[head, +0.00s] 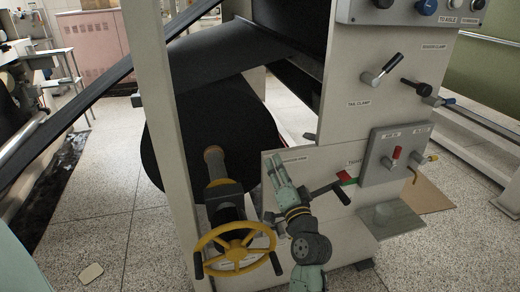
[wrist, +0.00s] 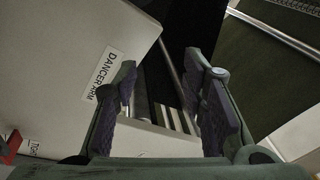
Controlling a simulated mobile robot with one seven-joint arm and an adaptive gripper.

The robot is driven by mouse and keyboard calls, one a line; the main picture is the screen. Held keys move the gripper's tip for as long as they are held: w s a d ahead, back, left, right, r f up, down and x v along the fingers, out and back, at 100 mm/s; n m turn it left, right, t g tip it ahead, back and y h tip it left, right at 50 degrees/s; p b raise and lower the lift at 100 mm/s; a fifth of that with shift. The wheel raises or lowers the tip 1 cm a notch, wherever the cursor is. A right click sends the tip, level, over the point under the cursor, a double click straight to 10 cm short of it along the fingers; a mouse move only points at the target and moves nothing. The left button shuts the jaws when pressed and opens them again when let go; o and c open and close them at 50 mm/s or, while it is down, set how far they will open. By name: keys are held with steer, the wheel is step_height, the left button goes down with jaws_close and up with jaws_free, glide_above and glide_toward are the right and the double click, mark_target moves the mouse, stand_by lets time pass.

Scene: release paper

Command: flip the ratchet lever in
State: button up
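I cannot tell for certain which part is the ratchet lever. A label reading "DANCER ARM" (wrist: 103,75) is left of the fingers, and a red part (wrist: 12,147) shows at the lower left edge.
A yellow handwheel (head: 233,251) stands left of my forearm. A large black roll (head: 170,150) is behind the post. A tail clamp lever (head: 381,69), another black lever (head: 416,87) and a box with a red handle (head: 396,153) are at the right. The tiled floor is open at left.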

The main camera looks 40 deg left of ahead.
steer(key=s+a+r+n+y+b, duration=0.1)
steer(key=s+a+r+n+y, duration=0.1)
steer(key=s+r, duration=0.3)
step_height(320, 180, up, 4)
steer(key=shift+a+r+n, duration=0.15)
steer(key=shift+a+n, duration=0.3)
steer(key=shift+n, duration=0.15)
steer(key=shift+s+t+y, duration=0.1)
steer(key=shift+t+y, duration=0.2)
steer(key=shift+c, duration=0.6)
